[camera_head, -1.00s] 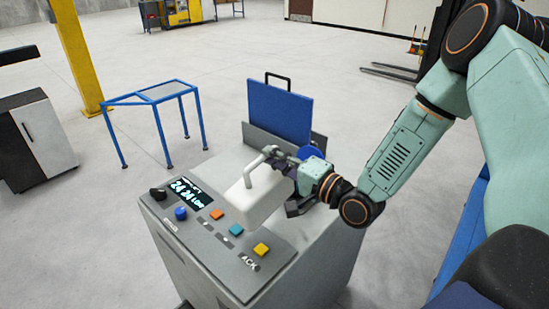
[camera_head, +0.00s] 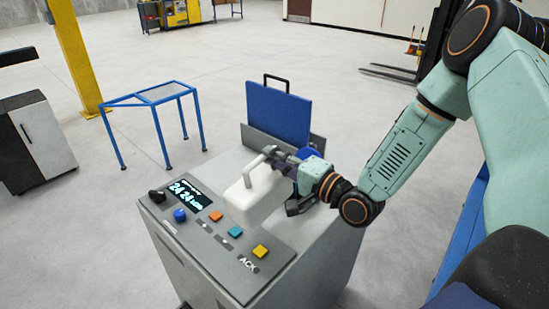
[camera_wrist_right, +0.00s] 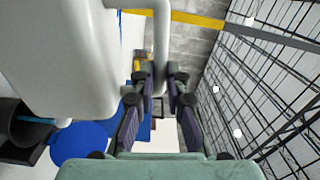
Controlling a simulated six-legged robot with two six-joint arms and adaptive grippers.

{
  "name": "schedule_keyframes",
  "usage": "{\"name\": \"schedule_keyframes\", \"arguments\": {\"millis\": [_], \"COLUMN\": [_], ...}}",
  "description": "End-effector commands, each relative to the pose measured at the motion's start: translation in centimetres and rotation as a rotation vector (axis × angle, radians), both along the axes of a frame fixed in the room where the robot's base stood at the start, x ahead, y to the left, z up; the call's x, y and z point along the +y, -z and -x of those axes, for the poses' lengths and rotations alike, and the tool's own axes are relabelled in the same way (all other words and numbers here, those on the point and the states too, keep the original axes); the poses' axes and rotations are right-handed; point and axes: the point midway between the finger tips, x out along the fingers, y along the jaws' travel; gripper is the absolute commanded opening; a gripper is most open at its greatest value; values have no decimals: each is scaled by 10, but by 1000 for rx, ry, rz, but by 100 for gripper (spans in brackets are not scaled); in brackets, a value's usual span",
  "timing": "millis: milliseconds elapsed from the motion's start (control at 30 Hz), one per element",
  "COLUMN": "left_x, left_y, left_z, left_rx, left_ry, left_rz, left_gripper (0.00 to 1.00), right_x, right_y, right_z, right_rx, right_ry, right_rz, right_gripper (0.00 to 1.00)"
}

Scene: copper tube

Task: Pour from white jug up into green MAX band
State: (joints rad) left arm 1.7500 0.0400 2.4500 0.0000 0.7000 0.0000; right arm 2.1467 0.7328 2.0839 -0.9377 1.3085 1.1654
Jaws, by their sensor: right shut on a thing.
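The white jug (camera_head: 252,203) is in the air over the grey console, near its button panel. My right gripper (camera_head: 281,157) is shut on the jug's handle (camera_head: 262,160). In the right wrist view, the handle (camera_wrist_right: 161,35) runs between the fingertips (camera_wrist_right: 160,82), and the jug's body (camera_wrist_right: 62,55) fills the upper left. The jug looks tilted in the head view; how far I cannot tell. Its contents and any stream are not visible. I see no green MAX band. My left gripper is not in view.
The grey console (camera_head: 318,238) has a lit display (camera_head: 187,194) and coloured buttons. A blue upright panel (camera_head: 279,112) with a black handle stands at its back. A blue disc (camera_wrist_right: 82,142) is close to the jug in the wrist view. A blue-framed table (camera_head: 163,93) stands behind left.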

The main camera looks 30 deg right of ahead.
Motion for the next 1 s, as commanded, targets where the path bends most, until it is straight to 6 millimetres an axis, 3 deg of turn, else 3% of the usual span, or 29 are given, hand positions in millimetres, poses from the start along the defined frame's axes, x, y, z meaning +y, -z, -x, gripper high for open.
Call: {"name": "schedule_keyframes", "arguments": {"millis": [1000], "left_x": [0], "left_y": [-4], "left_z": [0], "left_rx": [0], "left_ry": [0], "left_rz": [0], "left_gripper": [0], "right_x": [-5], "right_y": [-5], "right_z": [-2], "right_rx": [7], "right_ry": [1], "right_rz": [-29], "right_gripper": [0]}}
